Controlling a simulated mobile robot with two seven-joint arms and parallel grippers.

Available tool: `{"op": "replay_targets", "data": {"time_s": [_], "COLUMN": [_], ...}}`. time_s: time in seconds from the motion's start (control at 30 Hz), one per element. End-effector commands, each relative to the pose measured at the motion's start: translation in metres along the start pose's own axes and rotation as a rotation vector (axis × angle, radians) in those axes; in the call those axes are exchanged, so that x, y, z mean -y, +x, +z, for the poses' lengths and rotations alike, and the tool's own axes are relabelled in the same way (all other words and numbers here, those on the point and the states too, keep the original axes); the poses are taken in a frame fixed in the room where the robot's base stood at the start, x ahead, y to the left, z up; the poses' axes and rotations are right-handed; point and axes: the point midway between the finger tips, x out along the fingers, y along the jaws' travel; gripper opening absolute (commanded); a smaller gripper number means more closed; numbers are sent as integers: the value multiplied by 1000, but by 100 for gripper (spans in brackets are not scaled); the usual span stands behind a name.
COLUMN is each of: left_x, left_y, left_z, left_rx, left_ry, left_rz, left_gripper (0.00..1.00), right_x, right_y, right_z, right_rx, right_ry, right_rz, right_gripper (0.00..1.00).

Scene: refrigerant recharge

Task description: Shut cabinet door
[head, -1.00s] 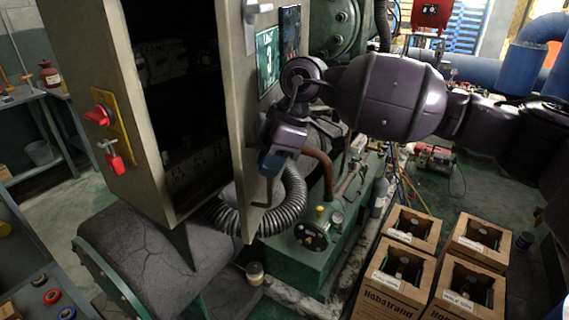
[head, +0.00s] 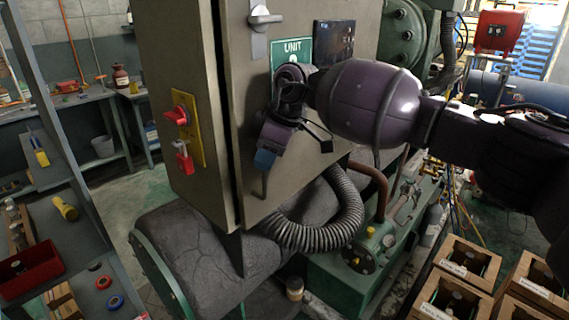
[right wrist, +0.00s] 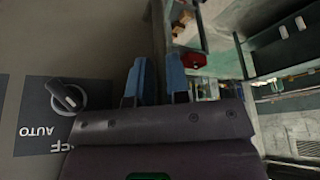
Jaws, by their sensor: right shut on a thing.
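The grey-beige cabinet (head: 182,110) stands on a dark, cracked base. Its door (head: 300,190) is almost flush with the body, with a narrow dark gap along its left edge. My right gripper (head: 265,162) is in front of the door's lower left part, shut on the door handle (head: 264,187), a thin dark bar mostly hidden by the fingers. The blue fingers also show in the right wrist view (right wrist: 158,82), beside the panel with its OFF/AUTO switch (right wrist: 66,96). A grey latch (head: 262,18) is higher on the door. My left gripper is out of view.
A red switch on a yellow plate (head: 186,127) is on the cabinet's side. A ribbed hose (head: 335,225) and green machinery (head: 345,280) lie below the door. Wooden crates (head: 465,262) stand at lower right, a shelf with a red bin (head: 30,272) at left.

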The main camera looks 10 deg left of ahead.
Motion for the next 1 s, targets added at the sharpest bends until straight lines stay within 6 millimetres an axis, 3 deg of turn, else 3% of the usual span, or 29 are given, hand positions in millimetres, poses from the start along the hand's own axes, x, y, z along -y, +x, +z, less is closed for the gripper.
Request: {"op": "replay_targets", "data": {"time_s": [0.1, 0.4, 1.0], "left_x": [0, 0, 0], "left_y": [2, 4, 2], "left_z": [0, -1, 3], "left_rx": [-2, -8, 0], "left_ry": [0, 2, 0], "left_rz": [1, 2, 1], "left_gripper": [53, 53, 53], "right_x": [-3, -15, -19], "right_y": [8, 15, 13], "right_z": [-16, -34, -42], "right_rx": [1, 0, -10], "right_ry": [8, 40, 47], "right_rz": [3, 17, 28], "right_gripper": [0, 0, 0]}}
